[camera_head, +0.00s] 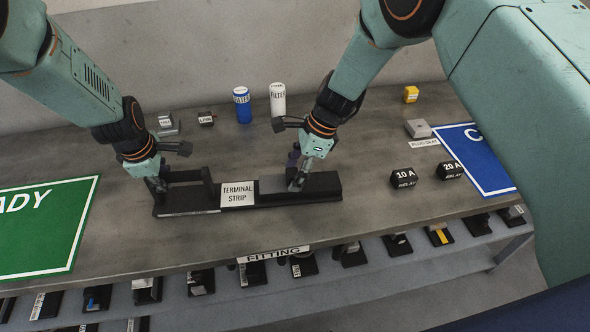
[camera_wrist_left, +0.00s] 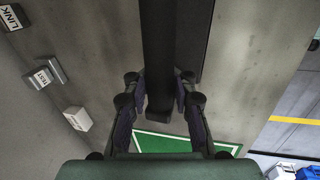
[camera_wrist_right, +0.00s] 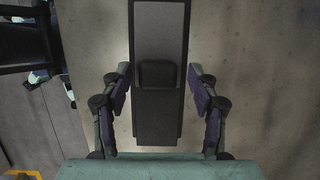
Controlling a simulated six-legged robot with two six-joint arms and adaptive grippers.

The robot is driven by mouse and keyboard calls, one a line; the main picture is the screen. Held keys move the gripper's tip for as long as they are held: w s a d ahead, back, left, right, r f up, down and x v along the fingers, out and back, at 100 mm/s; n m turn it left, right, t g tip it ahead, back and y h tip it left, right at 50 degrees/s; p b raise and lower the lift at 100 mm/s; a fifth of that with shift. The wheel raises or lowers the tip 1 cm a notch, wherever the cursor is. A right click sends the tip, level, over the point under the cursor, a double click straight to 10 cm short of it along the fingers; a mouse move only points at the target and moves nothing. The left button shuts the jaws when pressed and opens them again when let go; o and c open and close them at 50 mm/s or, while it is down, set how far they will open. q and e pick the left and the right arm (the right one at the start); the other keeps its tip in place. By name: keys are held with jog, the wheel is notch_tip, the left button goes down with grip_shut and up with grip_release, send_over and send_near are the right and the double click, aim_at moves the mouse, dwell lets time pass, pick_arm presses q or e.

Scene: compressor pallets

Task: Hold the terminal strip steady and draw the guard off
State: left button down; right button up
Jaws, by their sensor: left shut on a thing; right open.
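The terminal strip (camera_head: 200,212) is a long black block with a white label, lying near the middle of the bench. A black raised bar stands at its left end. My left gripper (camera_head: 160,182) is shut on the strip at that end; the left wrist view shows its fingers on both sides of a black bar (camera_wrist_left: 158,60). The guard (camera_head: 271,186) seems to be the dark grey plate on the strip's right half; a grey panel (camera_wrist_right: 159,30) with a raised black block (camera_wrist_right: 157,74) shows in the right wrist view. My right gripper (camera_head: 298,184) is open, its fingers apart on both sides of the strip.
Blue (camera_head: 242,105) and white (camera_head: 278,99) filter cylinders stand behind. Two black relays (camera_head: 403,178) are to the right. A green sign (camera_head: 50,228) lies left and a blue sign (camera_head: 478,160) right. A lower shelf with several parts runs along the front.

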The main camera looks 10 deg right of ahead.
grip_shut()
dwell(0.6)
